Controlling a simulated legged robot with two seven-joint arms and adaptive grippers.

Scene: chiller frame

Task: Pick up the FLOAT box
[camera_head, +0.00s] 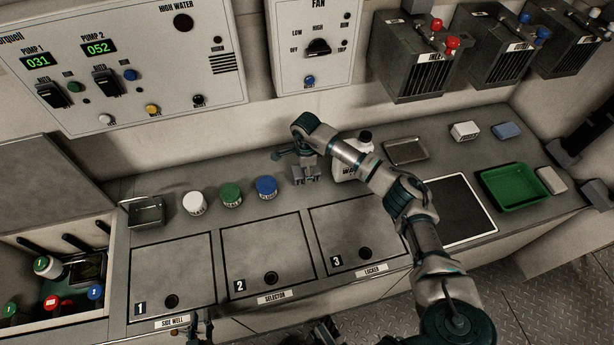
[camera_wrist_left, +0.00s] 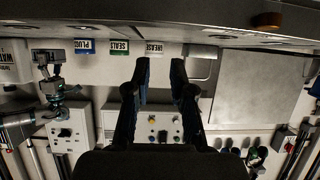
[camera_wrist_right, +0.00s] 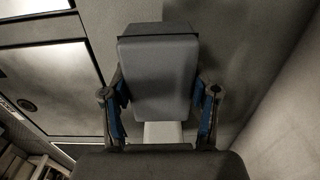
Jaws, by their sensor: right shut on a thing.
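A small grey box (camera_head: 306,176) is at my right gripper (camera_head: 304,160), above or on the back of the counter, right of the blue-lidded jar. Its label is too small to read, so I cannot confirm that it is the FLOAT box. In the right wrist view the grey box (camera_wrist_right: 160,78) sits between the two fingers of my right gripper (camera_wrist_right: 160,105), which is shut on it. I cannot tell whether its base touches the counter. My left gripper (camera_head: 200,328) is low at the front edge; the left wrist view shows its fingers (camera_wrist_left: 160,75) apart and empty.
Jars with white (camera_head: 194,203), green (camera_head: 231,195) and blue (camera_head: 266,187) lids stand left of the box. A white bottle (camera_head: 365,142) is partly behind my right arm. A metal tray (camera_head: 405,151), green tray (camera_head: 514,188) and small boxes are farther right. Lidded hatches fill the front.

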